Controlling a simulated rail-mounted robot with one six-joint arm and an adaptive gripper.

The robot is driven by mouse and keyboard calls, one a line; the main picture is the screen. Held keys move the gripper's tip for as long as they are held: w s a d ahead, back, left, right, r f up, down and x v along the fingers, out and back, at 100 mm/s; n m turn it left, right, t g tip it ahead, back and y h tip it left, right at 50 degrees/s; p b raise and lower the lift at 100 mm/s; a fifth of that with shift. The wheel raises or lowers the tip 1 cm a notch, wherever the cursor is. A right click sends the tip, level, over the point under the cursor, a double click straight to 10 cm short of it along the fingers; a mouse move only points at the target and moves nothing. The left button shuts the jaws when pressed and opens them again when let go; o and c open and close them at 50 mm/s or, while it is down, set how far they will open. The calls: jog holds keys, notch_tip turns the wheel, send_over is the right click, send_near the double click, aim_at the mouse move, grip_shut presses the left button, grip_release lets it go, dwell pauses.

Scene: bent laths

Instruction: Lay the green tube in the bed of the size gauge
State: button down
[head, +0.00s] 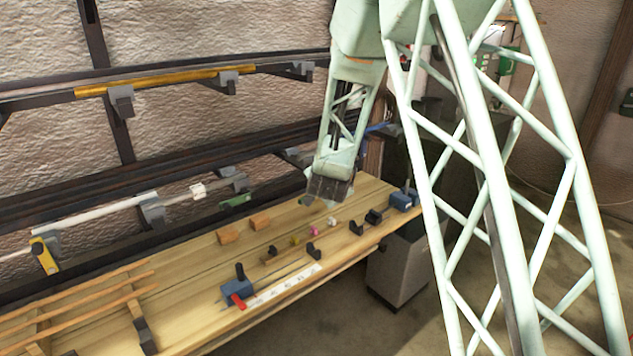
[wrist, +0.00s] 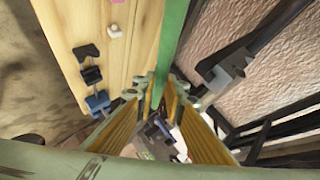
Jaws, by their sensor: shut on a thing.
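My gripper (wrist: 158,92) is shut on the green tube (wrist: 174,40), which runs from the jaws to the top edge of the wrist view. In the head view my gripper (head: 330,188) is above the wall side of the bench, and I cannot clearly make out the tube there. What appears to be the size gauge lies along the bench's front side: a blue end block (head: 237,290) with a red part, a white marked strip (head: 282,286), black supports (head: 313,253), small coloured pieces (head: 314,232) and another blue block (head: 403,201). The tube is apart from it.
Two wooden blocks (head: 228,236) stand on the bench (head: 190,270), left of my gripper. Wooden laths (head: 80,308) lie at its left end. Wall racks hold a yellow tube (head: 165,81) and a white tube (head: 95,215). A short green piece (head: 235,200) is by the lower rack.

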jog(key=s+d+f+n+y+b, duration=0.1)
jog(key=d+f+b, duration=0.2)
jog(key=d+f, duration=0.5)
jog(key=shift+f+y, duration=0.3)
jog(key=shift+f, duration=0.4)
jog(key=shift+a, duration=0.1)
